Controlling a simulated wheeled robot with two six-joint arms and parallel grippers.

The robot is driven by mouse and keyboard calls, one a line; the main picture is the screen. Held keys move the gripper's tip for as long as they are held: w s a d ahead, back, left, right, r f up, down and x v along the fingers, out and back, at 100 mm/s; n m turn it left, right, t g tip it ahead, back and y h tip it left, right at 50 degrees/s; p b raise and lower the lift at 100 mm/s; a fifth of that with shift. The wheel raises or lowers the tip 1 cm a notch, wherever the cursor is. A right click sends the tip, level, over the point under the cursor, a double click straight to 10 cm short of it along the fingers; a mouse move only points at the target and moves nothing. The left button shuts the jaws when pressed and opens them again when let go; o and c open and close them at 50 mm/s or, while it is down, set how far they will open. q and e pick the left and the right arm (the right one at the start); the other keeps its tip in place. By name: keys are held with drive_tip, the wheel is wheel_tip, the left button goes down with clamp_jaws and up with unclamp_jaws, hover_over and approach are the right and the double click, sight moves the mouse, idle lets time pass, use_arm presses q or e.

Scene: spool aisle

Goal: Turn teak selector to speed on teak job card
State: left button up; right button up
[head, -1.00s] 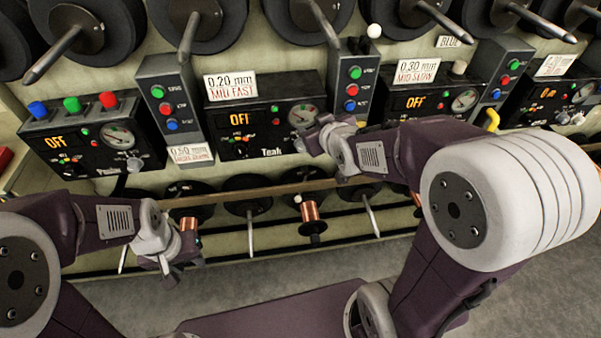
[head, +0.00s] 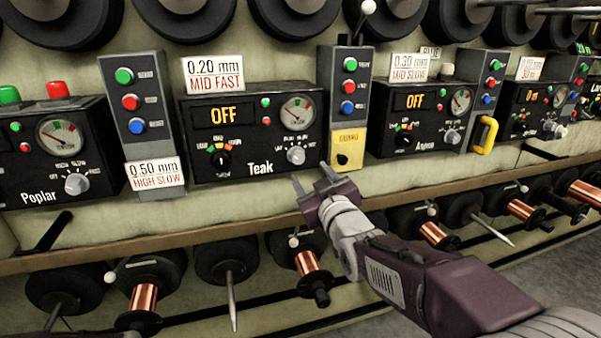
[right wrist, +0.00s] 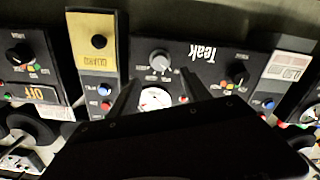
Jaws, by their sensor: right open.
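The Teak panel (head: 250,168) is a black box with a display reading OFF, a round gauge (head: 297,110), a grey knob (head: 296,155) at lower right with printing around it, and a black knob (head: 220,160) at lower left with coloured marks. The job card (head: 214,75) above it reads 0.20 mm MID FAST. My right gripper (head: 312,182) is open and empty, just below the panel's lower right corner. In the right wrist view the panel is upside down; the grey knob (right wrist: 160,61) lies beyond and between the fingertips, apparently untouched. My left gripper is out of view.
The Poplar panel (head: 38,165) is at left and another OFF panel (head: 425,135) at right. A yellow guard plate (head: 346,150) is beside Teak, under a button box (head: 348,75). A rail (head: 150,245) and copper spools (head: 307,262) run below.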

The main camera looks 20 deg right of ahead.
sight(299, 159)
drive_tip(key=w+b, duration=0.2)
drive_tip(key=w, duration=0.6)
drive_tip(key=shift+a+f, duration=0.1)
drive_tip(key=shift+f, duration=0.05)
drive_tip(key=shift+w, duration=0.4)
clamp_jaws()
